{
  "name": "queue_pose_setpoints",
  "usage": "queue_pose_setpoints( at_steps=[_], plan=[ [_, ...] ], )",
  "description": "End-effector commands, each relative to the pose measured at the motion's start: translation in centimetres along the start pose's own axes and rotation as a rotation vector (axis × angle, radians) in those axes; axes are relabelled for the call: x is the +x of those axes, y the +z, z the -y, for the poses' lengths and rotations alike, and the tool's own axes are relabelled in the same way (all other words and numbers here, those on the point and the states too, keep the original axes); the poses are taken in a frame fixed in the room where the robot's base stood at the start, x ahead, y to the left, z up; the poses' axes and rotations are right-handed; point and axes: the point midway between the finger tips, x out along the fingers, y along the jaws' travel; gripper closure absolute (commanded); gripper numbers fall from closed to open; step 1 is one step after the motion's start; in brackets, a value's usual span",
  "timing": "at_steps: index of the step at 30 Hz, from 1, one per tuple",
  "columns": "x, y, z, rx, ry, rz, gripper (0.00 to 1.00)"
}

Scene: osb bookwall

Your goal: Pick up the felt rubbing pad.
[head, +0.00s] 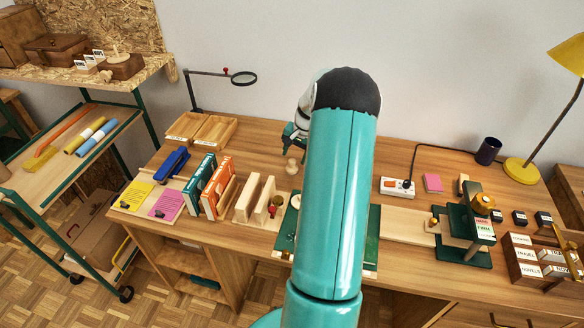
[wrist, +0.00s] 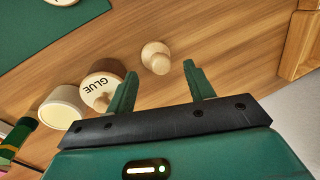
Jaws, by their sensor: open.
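A small pale wooden knob with a rounded head and wider base, which may be the felt rubbing pad, stands on the wooden desk in the wrist view (wrist: 157,57). It also shows in the head view (head: 291,166), left of my arm. I cannot see any felt on it. My gripper (wrist: 160,70) is open, with its two green fingers apart and nothing held between them. In the wrist view the knob appears between and just beyond the fingertips. In the head view my gripper is partly hidden behind my arm.
A green mat (wrist: 40,30) lies farther off. A wooden tray (wrist: 301,45) is at the right. Books (head: 201,180) and wooden blocks stand left of my arm.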

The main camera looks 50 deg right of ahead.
Motion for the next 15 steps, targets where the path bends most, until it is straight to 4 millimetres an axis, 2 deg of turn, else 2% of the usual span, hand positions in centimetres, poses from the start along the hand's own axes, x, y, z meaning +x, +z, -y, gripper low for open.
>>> queue_pose_setpoints(
  at_steps=[3, 6, 13, 15],
  plan=[
    [2.1, 0.0, 0.0, -0.001, 0.000, 0.003, 0.47],
    [3.1, -0.1, 0.0, -0.001, -0.001, 0.001, 0.47],
    [3.2, -0.1, 0.0, -0.001, 0.000, -0.001, 0.47],
    [3.2, -0.1, 0.0, -0.001, 0.000, -0.001, 0.61]
  ],
)
